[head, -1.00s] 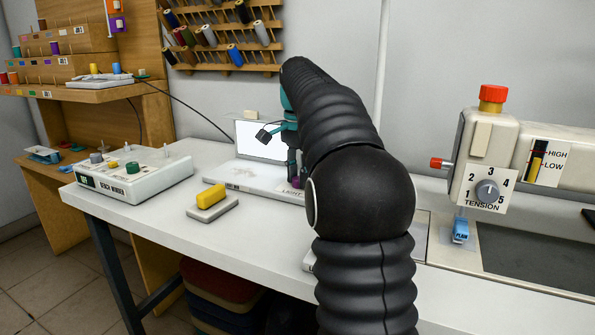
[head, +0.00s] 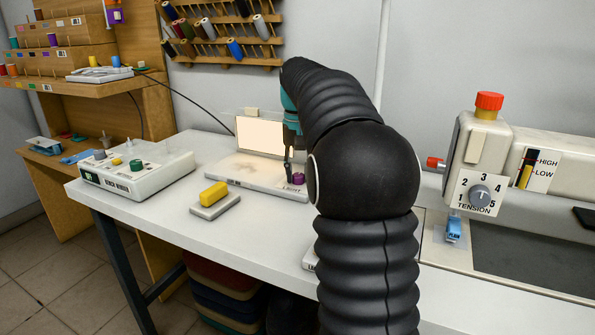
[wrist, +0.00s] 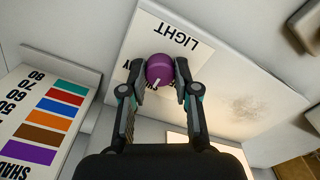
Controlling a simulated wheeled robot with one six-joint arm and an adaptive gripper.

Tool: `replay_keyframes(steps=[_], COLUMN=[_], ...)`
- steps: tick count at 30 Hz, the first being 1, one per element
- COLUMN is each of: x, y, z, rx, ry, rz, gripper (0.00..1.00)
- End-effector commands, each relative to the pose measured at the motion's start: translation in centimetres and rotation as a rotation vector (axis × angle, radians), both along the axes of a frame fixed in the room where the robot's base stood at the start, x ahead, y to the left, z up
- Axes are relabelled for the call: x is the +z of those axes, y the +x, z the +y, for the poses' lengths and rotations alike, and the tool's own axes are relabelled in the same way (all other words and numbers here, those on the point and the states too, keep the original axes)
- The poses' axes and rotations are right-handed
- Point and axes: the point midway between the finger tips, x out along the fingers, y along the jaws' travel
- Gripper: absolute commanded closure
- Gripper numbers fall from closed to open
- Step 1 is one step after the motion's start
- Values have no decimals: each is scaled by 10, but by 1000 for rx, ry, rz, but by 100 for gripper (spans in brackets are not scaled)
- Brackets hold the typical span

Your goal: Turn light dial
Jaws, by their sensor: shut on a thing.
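The light dial is a purple round knob (wrist: 159,70) with a pale pointer line, on a white base marked LIGHT (wrist: 215,85). In the wrist view my gripper (wrist: 160,76) has one finger on each side of the knob, shut on it. In the head view the purple knob (head: 298,178) shows at the right end of the light unit, beside my gripper (head: 290,172), which is partly hidden by my arm. The unit's upright panel (head: 260,136) glows a warm cream colour.
A bench winder box (head: 137,172) and a yellow block on a grey base (head: 213,195) stand left on the white table. A sewing machine with a tension dial (head: 479,196) is at right. A colour shade chart (wrist: 42,122) lies beside the light unit.

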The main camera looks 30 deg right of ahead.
Motion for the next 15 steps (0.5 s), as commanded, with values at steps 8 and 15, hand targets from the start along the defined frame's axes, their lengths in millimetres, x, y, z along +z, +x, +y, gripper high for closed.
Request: replay_keyframes(steps=[8, 15], x=[-2, -2], y=[-1, -1], z=[0, 0], rx=[260, 488], ry=[0, 2], rz=[6, 7], gripper=[100, 100])
